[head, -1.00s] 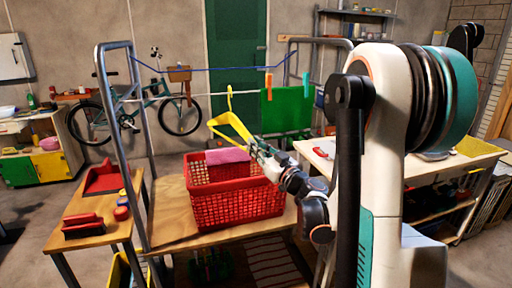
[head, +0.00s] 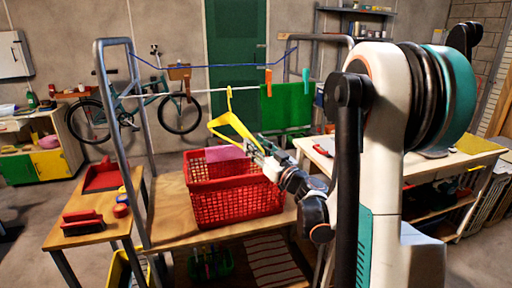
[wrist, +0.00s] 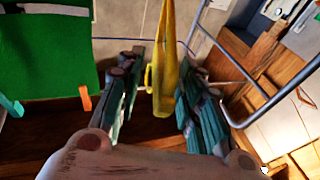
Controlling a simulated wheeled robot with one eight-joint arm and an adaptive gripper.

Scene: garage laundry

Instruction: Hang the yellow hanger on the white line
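The yellow hanger (head: 232,126) is tilted above the red basket in the head view, its hook (head: 229,92) up at the white line (head: 205,91). The hook appears to be over the line, but it is too small to tell whether the line bears it. In the wrist view the hanger (wrist: 166,70) stands nearly edge-on between the fingers of my gripper (wrist: 160,100). The fingers are apart, with a visible gap on the left side of the hanger. In the head view my gripper (head: 262,152) is at the hanger's lower right corner.
A red basket (head: 237,205) with a pink cloth (head: 226,152) stands on the wooden table below. A green cloth (head: 287,107) hangs right of the hanger, with an orange clothespin (head: 268,76) and a teal one (head: 306,76). A blue line (head: 215,69) runs behind. Metal posts (head: 118,150) flank the line.

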